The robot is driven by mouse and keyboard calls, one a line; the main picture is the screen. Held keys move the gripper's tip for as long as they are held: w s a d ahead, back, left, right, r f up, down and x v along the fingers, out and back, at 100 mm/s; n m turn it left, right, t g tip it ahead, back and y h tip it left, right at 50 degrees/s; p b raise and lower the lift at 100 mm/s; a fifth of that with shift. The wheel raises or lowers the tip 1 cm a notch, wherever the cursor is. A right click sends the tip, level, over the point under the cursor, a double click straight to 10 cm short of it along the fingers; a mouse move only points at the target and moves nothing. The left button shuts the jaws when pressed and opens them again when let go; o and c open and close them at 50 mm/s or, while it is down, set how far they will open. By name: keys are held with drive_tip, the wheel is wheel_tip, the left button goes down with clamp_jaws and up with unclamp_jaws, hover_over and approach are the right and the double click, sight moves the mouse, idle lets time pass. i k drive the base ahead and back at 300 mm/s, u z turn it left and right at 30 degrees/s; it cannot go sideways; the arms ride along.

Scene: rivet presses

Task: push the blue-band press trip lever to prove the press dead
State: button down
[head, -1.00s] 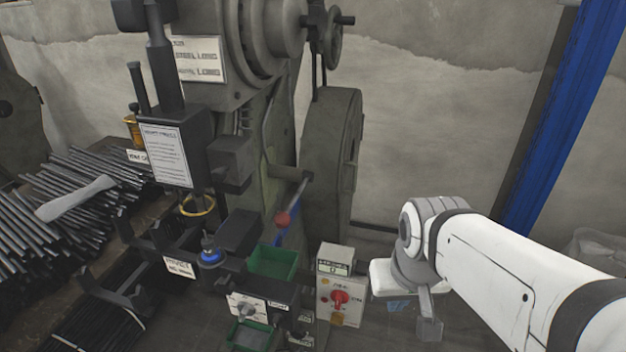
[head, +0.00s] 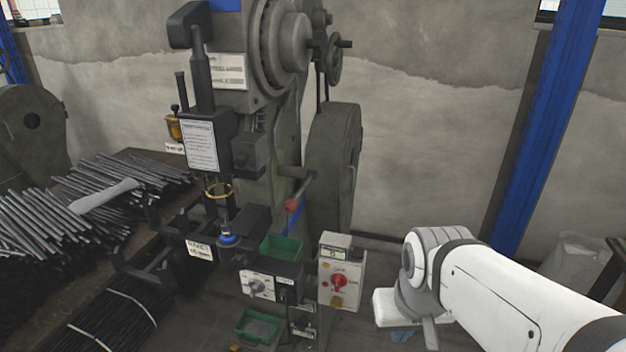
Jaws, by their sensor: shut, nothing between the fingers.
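The press (head: 283,110) is a tall grey-green machine with a large flywheel. A blue patch (head: 225,4) shows at its top edge in the head view. A lever with a red knob (head: 292,205) sticks out from its side, with a blue part (head: 294,218) just below the knob. I cannot tell for certain that this is the trip lever. My gripper (head: 431,335) hangs at the end of my white arm, low and to the right of the press. It is shut and empty, well apart from the lever. Its fingers show only partly.
A control box (head: 341,278) with a red switch stands between the lever and my gripper. Green trays (head: 281,248) and a dial panel (head: 258,285) sit at the press front. Metal rods (head: 60,215) lie at left. A blue post (head: 545,130) stands at right.

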sight(290, 205)
drive_tip(key=u, duration=0.1)
drive_tip(key=i, duration=0.95)
drive_tip(key=z, duration=0.05)
